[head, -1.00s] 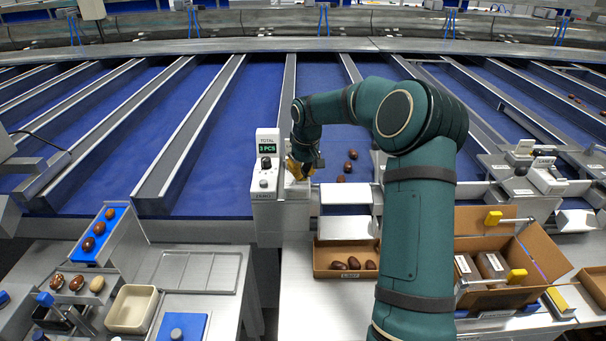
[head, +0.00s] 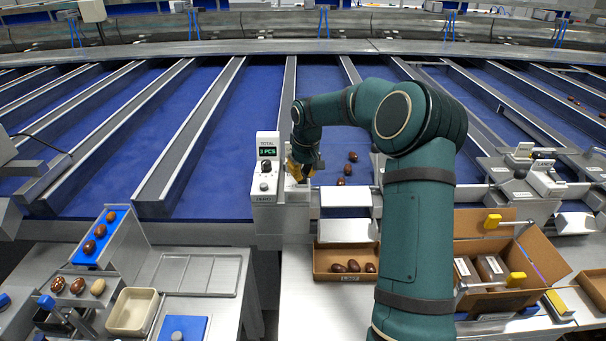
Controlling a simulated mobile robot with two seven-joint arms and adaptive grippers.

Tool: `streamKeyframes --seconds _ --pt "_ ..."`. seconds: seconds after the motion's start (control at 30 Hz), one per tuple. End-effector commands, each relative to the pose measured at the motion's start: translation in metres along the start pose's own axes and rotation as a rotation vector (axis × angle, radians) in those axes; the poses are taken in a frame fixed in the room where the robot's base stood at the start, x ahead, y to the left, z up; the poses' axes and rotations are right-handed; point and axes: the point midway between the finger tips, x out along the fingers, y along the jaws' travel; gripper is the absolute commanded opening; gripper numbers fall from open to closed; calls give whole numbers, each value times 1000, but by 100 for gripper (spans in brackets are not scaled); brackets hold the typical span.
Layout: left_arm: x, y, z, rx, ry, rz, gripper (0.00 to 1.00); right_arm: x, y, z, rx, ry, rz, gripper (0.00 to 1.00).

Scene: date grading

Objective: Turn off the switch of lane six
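A white counter box (head: 266,200) stands at the front end of a blue lane. Its green display (head: 267,151) reads "3 PCS" under the word TOTAL. Below the display are a dark round knob (head: 266,166) and a small pale button. I cannot read a lane number on it. My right gripper (head: 297,174), with yellow fingertips, is at the right side of this box, very close to it. The gripper and wrist cover that side, so any switch there is hidden. Whether the fingers are open or touch something cannot be seen. My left gripper is out of view.
Several brown dates lie on the lane right of the box. A larger carton (head: 547,262) stands right of my arm. Left are a cream bin (head: 131,329) and a blue-lined date chute.

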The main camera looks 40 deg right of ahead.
Motion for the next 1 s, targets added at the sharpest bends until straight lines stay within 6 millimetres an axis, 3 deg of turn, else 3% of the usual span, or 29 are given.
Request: streamKeyframes --seconds 0.7,1.0 --pt "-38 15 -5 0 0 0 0 -54 0 -8 -1 1 0 0" --pt "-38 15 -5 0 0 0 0 -55 0 -8 0 1 0 0"
